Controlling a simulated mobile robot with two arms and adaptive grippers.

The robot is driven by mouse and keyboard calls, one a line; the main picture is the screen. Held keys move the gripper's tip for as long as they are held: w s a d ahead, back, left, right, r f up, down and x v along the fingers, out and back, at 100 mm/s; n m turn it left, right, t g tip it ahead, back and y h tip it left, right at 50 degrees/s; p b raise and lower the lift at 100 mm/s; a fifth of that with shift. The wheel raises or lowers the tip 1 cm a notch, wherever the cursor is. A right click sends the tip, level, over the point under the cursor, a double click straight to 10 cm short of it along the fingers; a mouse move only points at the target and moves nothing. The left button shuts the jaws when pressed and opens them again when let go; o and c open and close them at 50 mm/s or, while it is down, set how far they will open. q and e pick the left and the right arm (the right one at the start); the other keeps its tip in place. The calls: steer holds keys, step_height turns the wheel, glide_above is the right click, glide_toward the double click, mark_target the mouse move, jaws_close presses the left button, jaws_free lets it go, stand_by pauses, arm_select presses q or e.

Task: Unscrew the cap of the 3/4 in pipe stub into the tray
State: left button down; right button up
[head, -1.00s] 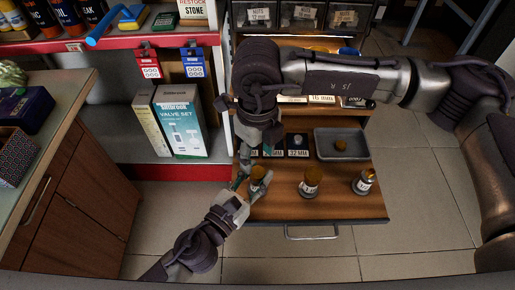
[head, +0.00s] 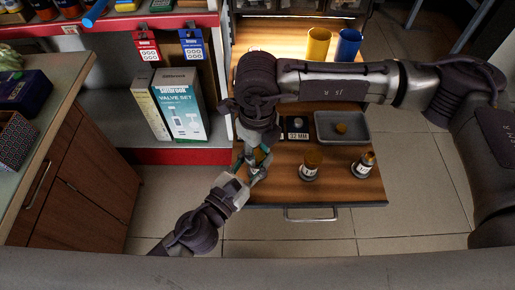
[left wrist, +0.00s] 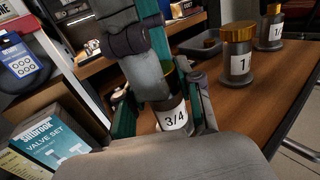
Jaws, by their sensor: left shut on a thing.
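The 3/4 in pipe stub (left wrist: 174,118), labelled "3/4", stands upright on the wooden drawer board. My left gripper (head: 257,173) is shut on its body, with fingers on both sides in the left wrist view. My right gripper (head: 261,155) points down over the stub's top from above. Its fingers hide most of the brass-coloured cap (left wrist: 167,78), so I cannot tell whether they are closed on it. The grey tray (head: 364,137) lies on the board to the right, with one brass-coloured cap (head: 341,128) in it.
Stub "1" (head: 311,166) and another capped stub (head: 363,167) stand on the board to the right. A "32 MM" card (head: 298,136) lies behind. Yellow (head: 318,45) and blue (head: 348,45) cups stand at the back. The valve set box (head: 180,105) is left.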

jaws_close()
steer(key=n, duration=0.3)
steer(key=o, duration=0.9)
jaws_free()
steer(key=shift+o, duration=0.2)
steer(key=shift+r, duration=2.3)
arm_select(q)
steer(key=c, duration=0.7)
jaws_free()
